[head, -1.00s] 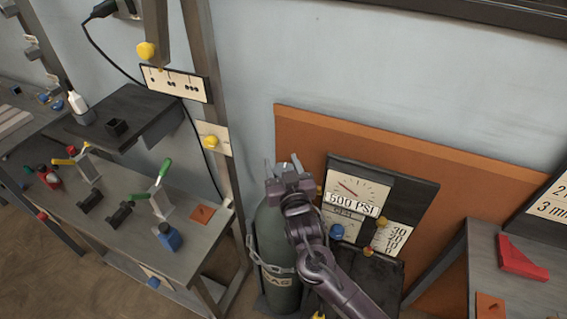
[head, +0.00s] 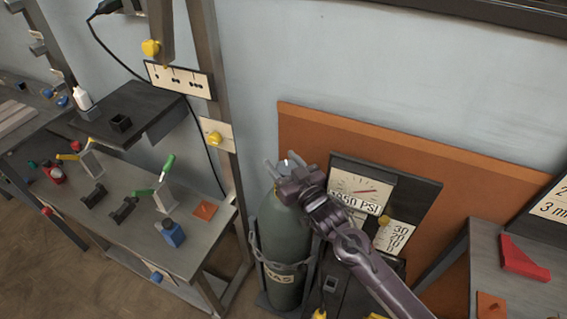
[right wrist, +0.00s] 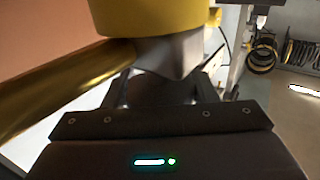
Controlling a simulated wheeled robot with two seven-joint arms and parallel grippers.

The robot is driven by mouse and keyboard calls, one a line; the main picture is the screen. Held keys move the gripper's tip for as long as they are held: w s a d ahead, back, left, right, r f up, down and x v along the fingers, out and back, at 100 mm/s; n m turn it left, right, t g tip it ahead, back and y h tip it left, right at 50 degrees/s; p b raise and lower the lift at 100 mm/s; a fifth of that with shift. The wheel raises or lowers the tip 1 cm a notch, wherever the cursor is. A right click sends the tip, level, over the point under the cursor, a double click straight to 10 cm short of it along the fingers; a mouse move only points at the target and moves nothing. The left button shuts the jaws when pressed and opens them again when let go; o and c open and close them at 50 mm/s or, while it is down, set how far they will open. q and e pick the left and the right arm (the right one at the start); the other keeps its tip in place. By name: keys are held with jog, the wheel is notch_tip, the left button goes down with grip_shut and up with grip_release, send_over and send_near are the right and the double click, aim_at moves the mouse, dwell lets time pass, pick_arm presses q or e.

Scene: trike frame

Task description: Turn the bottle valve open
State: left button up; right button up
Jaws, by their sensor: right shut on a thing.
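The green gas bottle (head: 283,240) stands upright in a chained rack, its top at my right gripper (head: 282,166). The bottle valve is mostly hidden by that gripper in the head view. In the right wrist view a yellow part (right wrist: 155,16) with a grey metal piece (right wrist: 175,52) below it is close at my right gripper (right wrist: 155,92), which is shut on the valve. A brass tube (right wrist: 70,85) runs off to the left. The pressure gauge (head: 358,190) beside the bottle shows a PSI reading, apparently 1950. My left gripper is out of view.
The dark panel (head: 425,195) with the gauge and a scale card (head: 396,236) stands right of the bottle, before an orange board (head: 470,195). A metal post (head: 215,90) and a cluttered bench (head: 130,225) are to the left.

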aim_at(284, 162)
jog(key=o, duration=1)
notch_tip(284, 162, up, 20)
jog(key=shift+r+b, duration=0.1)
jog(key=shift+b, duration=0.4)
